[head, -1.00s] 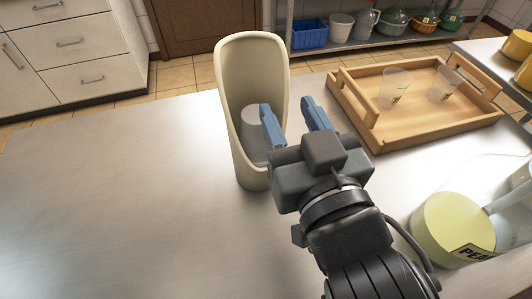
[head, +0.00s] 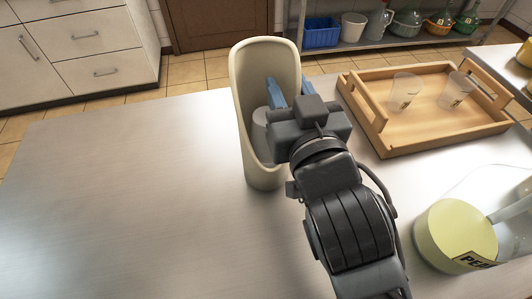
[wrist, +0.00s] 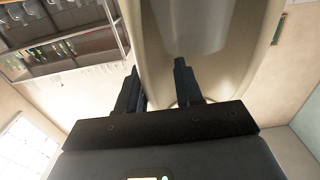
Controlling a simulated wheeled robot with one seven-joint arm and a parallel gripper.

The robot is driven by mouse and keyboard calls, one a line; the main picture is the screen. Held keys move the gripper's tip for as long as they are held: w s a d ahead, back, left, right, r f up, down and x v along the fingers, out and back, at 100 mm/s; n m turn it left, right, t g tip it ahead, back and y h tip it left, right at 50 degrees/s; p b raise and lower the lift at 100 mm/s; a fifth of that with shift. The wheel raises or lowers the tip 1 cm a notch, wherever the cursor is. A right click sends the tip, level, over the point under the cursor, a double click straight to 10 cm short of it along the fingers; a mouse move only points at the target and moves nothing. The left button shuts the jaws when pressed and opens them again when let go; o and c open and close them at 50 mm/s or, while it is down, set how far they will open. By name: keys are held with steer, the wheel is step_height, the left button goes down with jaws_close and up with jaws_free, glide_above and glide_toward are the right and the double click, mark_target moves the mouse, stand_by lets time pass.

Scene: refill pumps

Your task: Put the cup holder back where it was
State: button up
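The cup holder (head: 264,172) is a tall cream shell with a cut-away front, standing upright on the metal counter. A grey cup shape shows inside it, and the holder also shows close up in the wrist view (wrist: 250,50). My gripper (head: 287,90) is at the holder's right wall. One blue finger shows inside the opening and the other is mostly hidden by the wall or the wrist. In the wrist view my gripper (wrist: 157,78) has its fingers apart, with the holder's side edge between them. I cannot tell whether they touch it.
A wooden tray (head: 388,150) with two clear cups (head: 404,88) stands to the right. A yellow-lidded pump container (head: 455,232) is at the front right. The counter's left side (head: 120,200) is clear. A shelf with bins and bottles is behind.

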jaws_close()
stand_by(1.1)
